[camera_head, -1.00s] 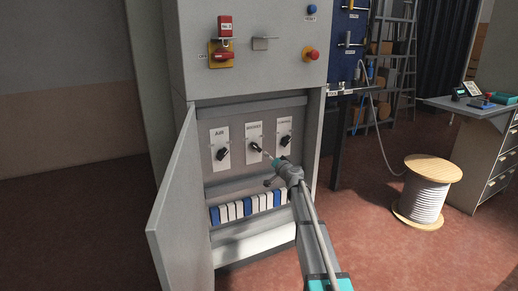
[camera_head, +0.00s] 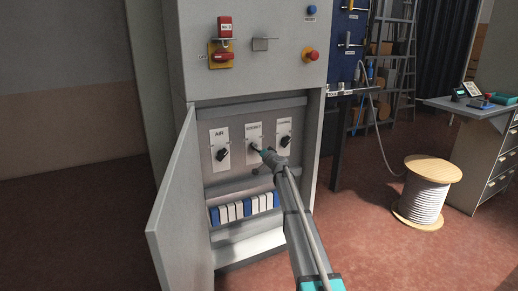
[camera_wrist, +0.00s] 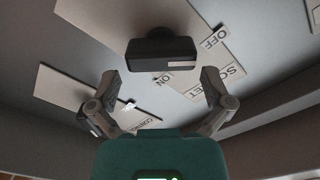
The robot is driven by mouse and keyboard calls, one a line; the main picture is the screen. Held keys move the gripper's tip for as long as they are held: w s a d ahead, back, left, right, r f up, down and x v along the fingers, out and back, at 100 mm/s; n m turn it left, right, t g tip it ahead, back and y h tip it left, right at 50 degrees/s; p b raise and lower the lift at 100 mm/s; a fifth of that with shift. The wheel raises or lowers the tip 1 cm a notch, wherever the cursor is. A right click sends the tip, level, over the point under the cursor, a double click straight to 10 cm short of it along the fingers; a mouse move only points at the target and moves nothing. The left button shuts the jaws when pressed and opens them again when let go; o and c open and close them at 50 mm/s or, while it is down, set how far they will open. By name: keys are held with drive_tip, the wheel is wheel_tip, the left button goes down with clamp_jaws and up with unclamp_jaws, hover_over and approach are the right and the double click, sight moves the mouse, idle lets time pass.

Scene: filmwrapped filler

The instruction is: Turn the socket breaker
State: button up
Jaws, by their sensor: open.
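The socket breaker is a black rotary knob (camera_head: 254,147) on the middle white plate (camera_head: 253,130) inside the open cabinet. In the wrist view the knob (camera_wrist: 160,52) appears just ahead of my gripper (camera_wrist: 159,87), roughly centred between its two spread fingers. A pale mark shows near the knob's right end; OFF, ON and SOCKET labels lie to its right and below. My gripper (camera_head: 265,152) is open, close in front of the knob in the head view, partly covering its surroundings. I cannot tell whether the fingers touch it.
The AIR knob (camera_head: 222,154) is on the left and the CONTROL knob (camera_head: 285,142) on the right. The cabinet door (camera_head: 176,205) stands open at left. A red rotary handle (camera_head: 222,56) is above.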

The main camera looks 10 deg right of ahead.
drive_tip(key=shift+x, duration=1.4)
